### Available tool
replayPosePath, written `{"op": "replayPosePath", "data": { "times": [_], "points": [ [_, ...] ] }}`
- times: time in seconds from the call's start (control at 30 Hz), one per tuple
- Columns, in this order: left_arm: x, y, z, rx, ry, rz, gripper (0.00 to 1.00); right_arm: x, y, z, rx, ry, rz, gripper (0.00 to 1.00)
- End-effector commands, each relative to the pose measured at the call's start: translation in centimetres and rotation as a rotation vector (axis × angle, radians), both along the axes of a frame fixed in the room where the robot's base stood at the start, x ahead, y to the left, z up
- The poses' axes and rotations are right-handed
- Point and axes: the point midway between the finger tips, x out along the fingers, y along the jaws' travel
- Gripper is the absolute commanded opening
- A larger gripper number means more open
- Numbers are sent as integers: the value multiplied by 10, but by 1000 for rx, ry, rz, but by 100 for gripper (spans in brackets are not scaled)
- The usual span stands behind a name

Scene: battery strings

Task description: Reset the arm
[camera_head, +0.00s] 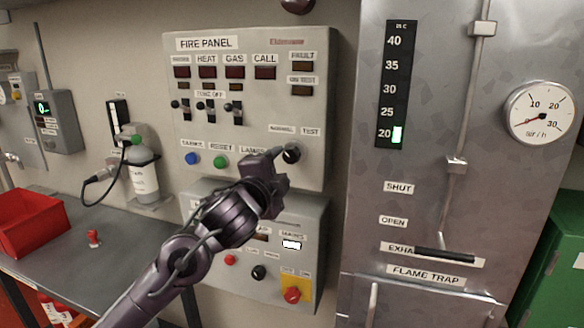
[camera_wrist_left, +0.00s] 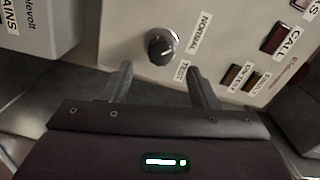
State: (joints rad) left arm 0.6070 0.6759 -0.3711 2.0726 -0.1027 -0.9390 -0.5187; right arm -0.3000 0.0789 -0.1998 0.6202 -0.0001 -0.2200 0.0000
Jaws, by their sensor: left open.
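My left arm comes in from the lower left in the head view. Its gripper (camera_head: 277,160) is in front of the fire panel (camera_head: 318,110), close to the black NORMAL/TEST knob (camera_head: 291,154). In the left wrist view the left gripper (camera_wrist_left: 163,82) is open, with its two fingers apart and nothing between them. The knob shows there too (camera_wrist_left: 161,46), just beyond the fingertips and apart from them. Its white mark is visible. My right gripper is in neither view.
A lower grey panel (camera_head: 318,215) with buttons and a red knob on yellow (camera_head: 292,295) is below. A metal cabinet (camera_head: 440,120) with a gauge (camera_head: 541,113) stands to the right. A bench (camera_head: 110,250) with a red bin (camera_head: 30,222) and a bottle (camera_head: 143,170) are at left.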

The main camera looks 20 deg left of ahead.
Motion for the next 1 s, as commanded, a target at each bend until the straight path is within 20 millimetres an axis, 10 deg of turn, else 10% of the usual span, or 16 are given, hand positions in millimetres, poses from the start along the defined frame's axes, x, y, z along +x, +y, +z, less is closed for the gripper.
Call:
{"op": "replayPosePath", "data": {
  "times": [0.17,0.37,0.7,1.0],
  "points": [
    [-2,-3,-13,-24,28,0,54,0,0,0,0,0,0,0],
    [-33,-17,-110,-241,253,40,54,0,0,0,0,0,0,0],
    [-167,-21,-288,-729,780,347,54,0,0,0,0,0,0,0],
    [-261,-15,-349,-935,1025,611,54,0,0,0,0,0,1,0]
  ]
}}
